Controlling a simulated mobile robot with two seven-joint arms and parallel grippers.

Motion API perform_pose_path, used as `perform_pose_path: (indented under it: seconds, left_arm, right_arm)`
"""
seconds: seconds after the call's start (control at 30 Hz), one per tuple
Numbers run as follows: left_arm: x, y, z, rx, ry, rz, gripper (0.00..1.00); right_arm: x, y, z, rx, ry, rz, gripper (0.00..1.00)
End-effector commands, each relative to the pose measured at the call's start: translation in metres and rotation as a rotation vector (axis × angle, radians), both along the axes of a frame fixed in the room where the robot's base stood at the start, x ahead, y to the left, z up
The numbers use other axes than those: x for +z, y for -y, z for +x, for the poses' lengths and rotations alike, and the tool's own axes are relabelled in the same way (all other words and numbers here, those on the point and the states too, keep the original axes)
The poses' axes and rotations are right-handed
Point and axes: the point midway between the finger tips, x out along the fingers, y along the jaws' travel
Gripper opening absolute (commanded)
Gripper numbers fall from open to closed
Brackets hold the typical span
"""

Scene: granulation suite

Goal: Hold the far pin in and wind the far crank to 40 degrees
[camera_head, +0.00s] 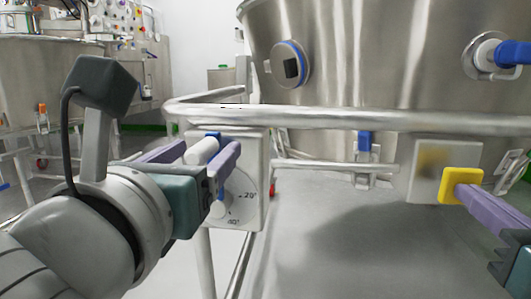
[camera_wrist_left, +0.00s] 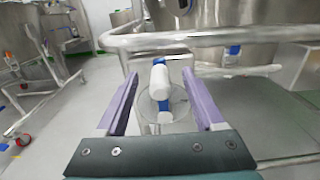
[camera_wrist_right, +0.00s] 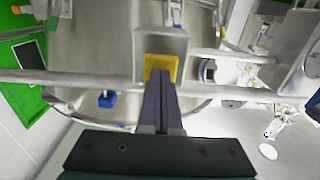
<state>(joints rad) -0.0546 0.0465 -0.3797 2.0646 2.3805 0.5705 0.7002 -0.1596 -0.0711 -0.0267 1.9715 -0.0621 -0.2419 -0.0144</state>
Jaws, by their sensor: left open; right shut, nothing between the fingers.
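The crank's white handle (camera_head: 201,151) stands out from a pale box with a round dial plate (camera_head: 246,187) marked 20° and 40°. A blue crank part shows behind the handle. My left gripper (camera_head: 204,152) is open, with one purple finger on each side of the handle. The left wrist view shows the handle (camera_wrist_left: 160,82) between the fingers with gaps at both sides. My right gripper (camera_head: 462,190) is shut and empty, its fingertips at a yellow square pad (camera_head: 459,181) on a grey box (camera_head: 427,172). The fingers partly cover the pad (camera_wrist_right: 161,63); any pin there is hidden.
A metal rail (camera_head: 370,120) crosses in front of a large steel vessel (camera_head: 370,60), above both grippers. A blue-handled clamp (camera_head: 365,142) sits between the two boxes. Other steel vessels (camera_head: 45,75) stand at the far left.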

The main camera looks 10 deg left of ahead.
Motion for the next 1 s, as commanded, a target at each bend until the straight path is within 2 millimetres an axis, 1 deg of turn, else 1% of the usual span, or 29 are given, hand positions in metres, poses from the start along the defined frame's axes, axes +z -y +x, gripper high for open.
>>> perform_pose_path:
  seconds: [0.57, 0.67, 1.0]
  left_arm:
    - [0.000, 0.000, 0.000, 0.000, 0.000, 0.000, 0.70]
    - [0.000, 0.000, 0.000, 0.000, 0.000, 0.000, 0.61]
    - [0.000, 0.000, 0.000, 0.000, 0.000, 0.000, 0.23]
  right_arm:
    - [-0.001, 0.000, 0.024, -0.001, -0.002, 0.000, 0.00]
    - [-0.001, 0.000, 0.024, -0.001, -0.002, 0.000, 0.00]
    - [-0.001, 0.000, 0.023, -0.001, -0.004, 0.000, 0.00]
